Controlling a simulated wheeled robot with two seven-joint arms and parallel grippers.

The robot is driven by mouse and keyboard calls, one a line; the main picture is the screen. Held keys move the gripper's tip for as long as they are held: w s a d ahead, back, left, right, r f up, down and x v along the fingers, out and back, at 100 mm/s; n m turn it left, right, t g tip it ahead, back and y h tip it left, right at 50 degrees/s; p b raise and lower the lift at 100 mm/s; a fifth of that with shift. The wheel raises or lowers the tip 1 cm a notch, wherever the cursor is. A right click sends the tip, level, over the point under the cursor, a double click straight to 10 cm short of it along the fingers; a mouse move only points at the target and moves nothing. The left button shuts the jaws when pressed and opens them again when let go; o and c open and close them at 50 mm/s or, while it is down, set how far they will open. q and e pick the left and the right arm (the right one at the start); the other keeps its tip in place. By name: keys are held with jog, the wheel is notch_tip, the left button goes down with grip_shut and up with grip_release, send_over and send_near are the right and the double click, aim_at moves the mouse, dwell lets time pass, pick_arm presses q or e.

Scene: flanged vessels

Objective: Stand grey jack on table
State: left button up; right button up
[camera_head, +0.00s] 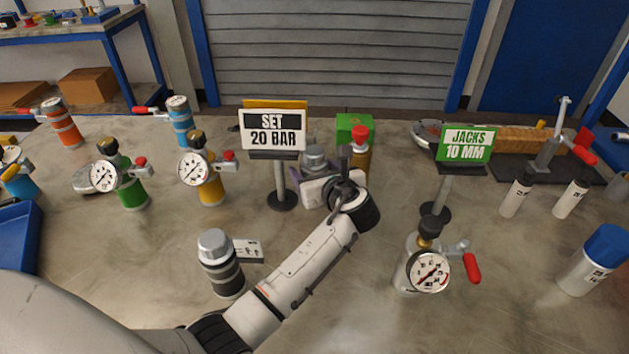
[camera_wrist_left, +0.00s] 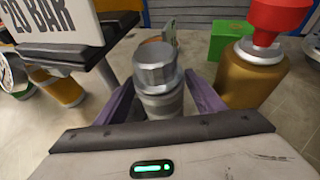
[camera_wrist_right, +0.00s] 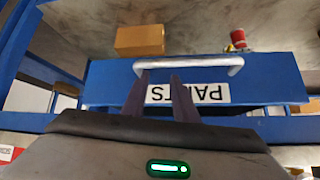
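A dark grey banded cylinder with a silver cap (camera_head: 220,265) stands at the front left. My right gripper (camera_wrist_right: 158,95) is empty, its fingers slightly apart, outside the head view.
The "SET 20 BAR" sign (camera_head: 272,130) is close left of my left gripper; a gold, red-topped vessel (camera_wrist_left: 255,72) is close right. A gauge vessel (camera_head: 428,268) and "JACKS 10 MM" sign (camera_head: 465,145) stand right. My right gripper faces a blue "PARTS" box (camera_wrist_right: 260,80).

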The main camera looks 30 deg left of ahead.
pick_arm(q)
jog(key=c, duration=1.4)
jog(key=shift+r, duration=0.1)
grip_shut()
jog(key=shift+r, duration=0.1)
